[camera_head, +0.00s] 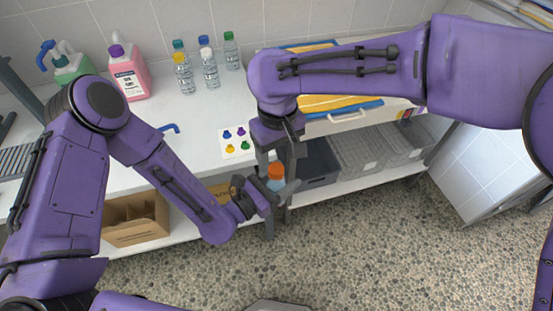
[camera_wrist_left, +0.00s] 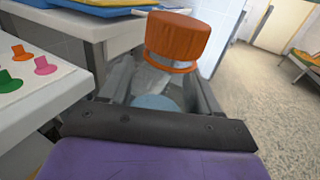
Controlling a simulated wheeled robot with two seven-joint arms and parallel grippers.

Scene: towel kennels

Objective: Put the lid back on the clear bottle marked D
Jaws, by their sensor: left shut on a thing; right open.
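A clear bottle (camera_head: 275,185) with an orange lid (camera_head: 276,170) is held by my left gripper (camera_head: 268,193) in front of the counter edge. In the left wrist view the orange lid (camera_wrist_left: 178,37) sits at the bottle's top, with an orange ring under it. The clear bottle (camera_wrist_left: 150,80) is between the fingers, slightly tilted in the picture. I cannot read a letter on it. My right gripper (camera_head: 278,157) is open and points down, its fingers on either side of the lid in the head view. It does not show in the left wrist view, so contact is unclear.
Several clear bottles (camera_head: 210,72) with coloured caps stand at the back of the counter (camera_head: 190,120). A white card (camera_head: 237,142) with coloured shapes lies near its front edge. A pink jug (camera_head: 130,75) stands back left. A cardboard box (camera_head: 135,220) and grey bins (camera_head: 355,150) are below.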

